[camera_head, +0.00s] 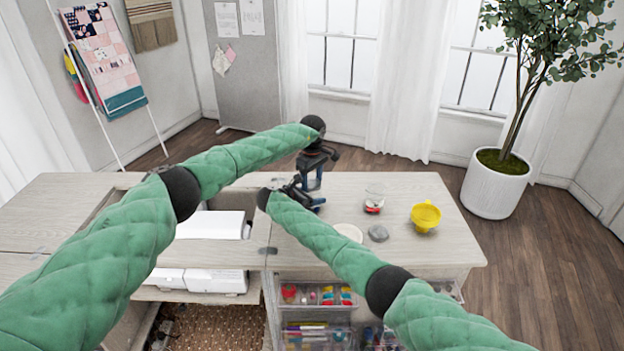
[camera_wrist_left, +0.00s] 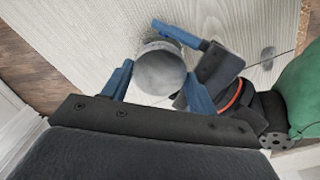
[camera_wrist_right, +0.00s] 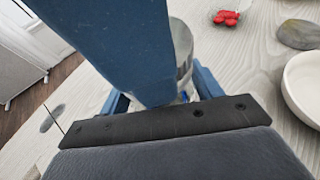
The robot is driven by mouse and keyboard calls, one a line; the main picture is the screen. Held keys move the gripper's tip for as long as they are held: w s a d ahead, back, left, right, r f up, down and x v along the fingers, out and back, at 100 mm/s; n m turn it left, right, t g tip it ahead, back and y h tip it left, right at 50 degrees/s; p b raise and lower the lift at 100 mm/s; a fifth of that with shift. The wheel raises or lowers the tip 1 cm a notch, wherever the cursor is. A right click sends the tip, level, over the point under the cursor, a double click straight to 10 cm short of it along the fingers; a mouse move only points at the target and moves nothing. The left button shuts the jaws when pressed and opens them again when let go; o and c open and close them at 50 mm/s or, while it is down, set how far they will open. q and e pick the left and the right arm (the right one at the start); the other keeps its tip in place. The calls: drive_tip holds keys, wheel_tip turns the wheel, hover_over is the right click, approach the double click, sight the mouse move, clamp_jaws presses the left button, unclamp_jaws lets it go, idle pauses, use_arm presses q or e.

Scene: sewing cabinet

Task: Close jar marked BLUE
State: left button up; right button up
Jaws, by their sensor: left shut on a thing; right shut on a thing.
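A jar with a round grey metallic top (camera_wrist_left: 160,68) stands upright between my grippers. In the right wrist view, its side and silvery rim (camera_wrist_right: 184,45) show partly behind a large blue finger, with a small blue patch low on it. My left gripper (camera_head: 316,182) reaches down from above, its fingers on either side of the round top, shut on it. My right gripper (camera_wrist_right: 160,92) comes in low from the side and is shut on the jar body. The marking is not readable, and the grippers hide most of the jar in the head view.
A clear jar with red contents (camera_head: 374,201), a yellow funnel-like bowl (camera_head: 425,216), a grey stone (camera_head: 378,233) and a white dish (camera_head: 349,232) stand on the cabinet top to the right. A white machine (camera_head: 212,225) sits in the opening at left.

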use_arm(q)
drive_tip(key=shift+s+a+f, duration=0.15)
drive_tip(key=shift+f, duration=0.55)
use_arm(e)
drive_tip(key=shift+a+r, duration=0.15)
drive_tip(key=shift+r, duration=0.1)
use_arm(q)
drive_tip(key=o, duration=0.6)
use_arm(e)
clamp_jaws()
use_arm(q)
drive_tip(key=o, duration=0.3)
use_arm(e)
drive_tip(key=c, duration=0.5)
unclamp_jaws()
drive_tip(key=shift+d, duration=0.2)
drive_tip(key=shift+w+d, duration=0.15)
